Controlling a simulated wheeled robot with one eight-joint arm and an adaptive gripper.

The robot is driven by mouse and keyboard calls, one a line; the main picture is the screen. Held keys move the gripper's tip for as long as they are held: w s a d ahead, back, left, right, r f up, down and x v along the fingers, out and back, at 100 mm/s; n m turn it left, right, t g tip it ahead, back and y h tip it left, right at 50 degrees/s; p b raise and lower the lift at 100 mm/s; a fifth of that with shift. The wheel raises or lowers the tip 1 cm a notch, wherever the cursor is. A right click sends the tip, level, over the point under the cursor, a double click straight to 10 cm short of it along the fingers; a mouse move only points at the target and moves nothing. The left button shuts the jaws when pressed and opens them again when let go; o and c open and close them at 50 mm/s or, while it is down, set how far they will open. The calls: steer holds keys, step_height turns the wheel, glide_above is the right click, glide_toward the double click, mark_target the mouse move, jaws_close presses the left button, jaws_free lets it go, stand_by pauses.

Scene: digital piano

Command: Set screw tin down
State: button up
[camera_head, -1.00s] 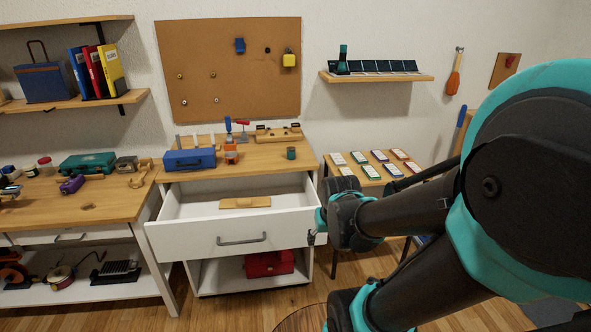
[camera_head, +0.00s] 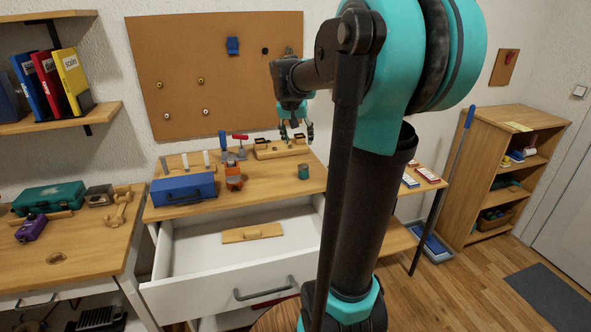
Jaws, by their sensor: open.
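A small dark green tin (camera_head: 304,172), likely the screw tin, stands upright on the wooden top of the drawer cabinet (camera_head: 270,184), toward its right side. My gripper (camera_head: 297,137) points down with its fingers apart, and I see nothing between them. In the picture it is above the tin, near the wooden block with dark fittings (camera_head: 281,148) at the back. A clear gap shows between fingertips and tin. The depth between them is hard to judge. The tin's label or contents cannot be made out.
The white drawer (camera_head: 210,280) is pulled open, with a flat wooden piece (camera_head: 252,233) inside. A blue toolbox (camera_head: 183,189), an orange object (camera_head: 233,176) and red-handled and blue-handled tools (camera_head: 240,145) share the cabinet top. My arm hides the right side.

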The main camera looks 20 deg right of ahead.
glide_toward(303, 166)
steer(key=x, duration=0.5)
steer(key=shift+s+a+f, duration=0.1)
steer(key=shift+s+f, duration=0.1)
steer(key=shift+s, duration=0.15)
steer(key=shift+w+x, duration=0.2)
steer(key=shift+x, duration=2.4)
steer(key=shift+r, duration=0.1)
jaws_close()
steer(key=shift+r, duration=0.15)
step_height(303, 166, up, 20)
